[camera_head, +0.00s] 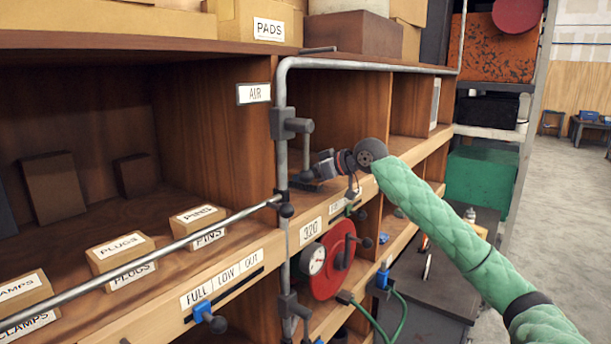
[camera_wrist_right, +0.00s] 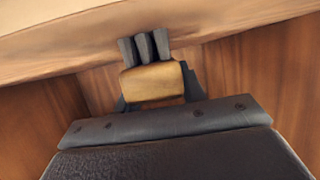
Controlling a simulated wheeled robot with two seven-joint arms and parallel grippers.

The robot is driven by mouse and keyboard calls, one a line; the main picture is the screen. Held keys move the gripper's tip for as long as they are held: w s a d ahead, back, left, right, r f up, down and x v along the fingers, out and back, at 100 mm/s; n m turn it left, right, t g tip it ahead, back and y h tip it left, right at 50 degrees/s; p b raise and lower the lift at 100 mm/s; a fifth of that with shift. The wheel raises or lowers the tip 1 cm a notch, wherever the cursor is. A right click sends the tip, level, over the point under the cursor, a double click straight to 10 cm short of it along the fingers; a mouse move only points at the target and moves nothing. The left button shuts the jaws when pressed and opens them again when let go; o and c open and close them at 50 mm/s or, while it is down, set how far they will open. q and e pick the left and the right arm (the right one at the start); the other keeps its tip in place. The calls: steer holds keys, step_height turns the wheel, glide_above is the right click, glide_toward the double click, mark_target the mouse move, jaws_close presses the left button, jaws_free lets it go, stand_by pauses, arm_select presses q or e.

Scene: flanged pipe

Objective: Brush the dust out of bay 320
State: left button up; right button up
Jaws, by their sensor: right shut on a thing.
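Bay 320 (camera_head: 345,110) is an open wooden compartment, with its "320" label (camera_head: 310,230) on the shelf edge below. My right gripper (camera_head: 322,168) is at the bay's front opening, behind the vertical pipe. In the right wrist view my right gripper (camera_wrist_right: 155,92) is shut on a tan block with dark tufts, which looks like a brush (camera_wrist_right: 152,80). The tufts point away from the gripper, near a pale wooden surface. Whether they touch it I cannot tell. Dust is not distinguishable in either view. My left gripper is not in view.
A grey vertical pipe (camera_head: 282,160) with clamps stands before the bay's left side, and a rod (camera_head: 150,257) runs left from it. A red disc (camera_head: 334,258) and gauge (camera_head: 313,259) sit below. Labelled boxes (camera_head: 120,253) stand in the left bay.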

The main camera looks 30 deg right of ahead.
steer(key=shift+s+a+f, duration=0.1)
steer(key=shift+s+a, duration=0.15)
steer(key=shift+a, duration=0.3)
steer(key=shift+s+a, duration=0.25)
steer(key=shift+a, duration=0.3)
steer(key=shift+a, duration=0.1)
steer(key=shift+s+a+r, duration=0.1)
steer(key=shift+s+a, duration=0.2)
steer(key=shift+a, duration=0.4)
steer(key=shift+s+a+r, duration=0.1)
steer(key=shift+s+a, duration=0.15)
steer(key=shift+a, duration=0.45)
steer(key=shift+s+a, duration=0.3)
steer(key=shift+a, duration=0.4)
steer(key=shift+s+a+f, duration=0.1)
steer(key=shift+s+a, duration=0.15)
steer(key=shift+a, duration=0.3)
steer(key=shift+s+a, duration=0.2)
steer(key=shift+a, duration=0.3)
steer(key=shift+w+d+f, duration=0.1)
steer(key=shift+w+d, duration=0.2)
steer(key=shift+d, duration=0.45)
steer(key=shift+w+d+r, duration=0.1)
steer(key=shift+w+d, duration=0.2)
steer(key=shift+d, duration=0.4)
steer(key=shift+w+d+f, duration=0.1)
steer(key=shift+w+d, duration=0.2)
steer(key=shift+d, duration=0.45)
steer(key=shift+r, duration=1.6)
